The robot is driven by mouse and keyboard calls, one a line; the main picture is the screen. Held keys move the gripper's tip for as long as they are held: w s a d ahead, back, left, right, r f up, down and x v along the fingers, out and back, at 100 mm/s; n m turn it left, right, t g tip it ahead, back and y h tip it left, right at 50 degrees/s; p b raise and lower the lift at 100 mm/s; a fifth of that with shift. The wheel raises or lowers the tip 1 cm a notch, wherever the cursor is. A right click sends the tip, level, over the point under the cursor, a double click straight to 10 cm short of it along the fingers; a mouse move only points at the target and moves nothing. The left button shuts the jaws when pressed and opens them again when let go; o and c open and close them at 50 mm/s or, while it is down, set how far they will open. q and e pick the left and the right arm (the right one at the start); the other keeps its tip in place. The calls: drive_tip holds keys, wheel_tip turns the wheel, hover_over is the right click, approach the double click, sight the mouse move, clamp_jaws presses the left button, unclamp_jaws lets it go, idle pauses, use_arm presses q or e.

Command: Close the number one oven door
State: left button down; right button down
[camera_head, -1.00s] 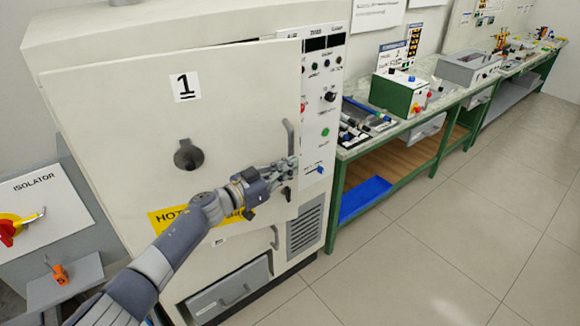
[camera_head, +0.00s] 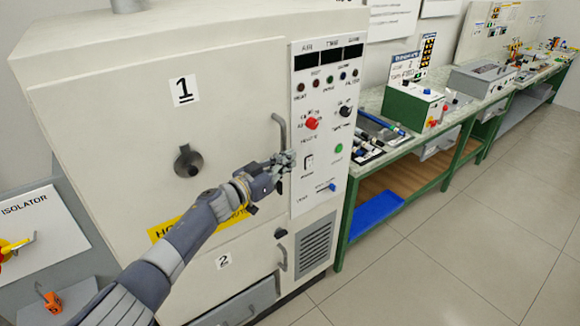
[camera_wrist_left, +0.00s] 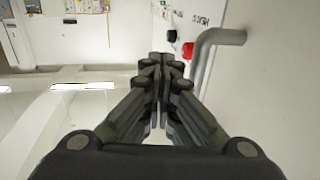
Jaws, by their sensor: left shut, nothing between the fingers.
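The number one oven door (camera_head: 110,130) is the large cream upper door with a "1" label. It lies about flush with the oven front, with the control panel beside its right edge; I cannot tell whether it is latched. Its grey bar handle (camera_head: 280,132) is at the right edge, and shows in the left wrist view (camera_wrist_left: 205,50). My left gripper (camera_head: 284,162) is shut and empty, at the door's right edge just below the handle. In the left wrist view the fingers (camera_wrist_left: 161,62) are together beside the handle, not around it. My right gripper is not in view.
The control panel (camera_head: 325,120) with knobs and buttons is right of the door. The number two door (camera_head: 240,255) is below. A green-framed bench (camera_head: 400,170) stands to the right, with clear floor (camera_head: 430,260) in front. An isolator box (camera_head: 40,225) is at the left.

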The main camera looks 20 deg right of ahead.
use_arm(q)
drive_tip(key=shift+w+a+r+n+t+y+b, duration=0.15)
drive_tip(key=shift+w+n+t+y, duration=0.3)
drive_tip(key=shift+w, duration=0.3)
drive_tip(key=shift+w+a+r+n+t+y+b, duration=0.15)
drive_tip(key=shift+w+n+t+y, duration=0.15)
drive_tip(key=shift+w+t, duration=0.35)
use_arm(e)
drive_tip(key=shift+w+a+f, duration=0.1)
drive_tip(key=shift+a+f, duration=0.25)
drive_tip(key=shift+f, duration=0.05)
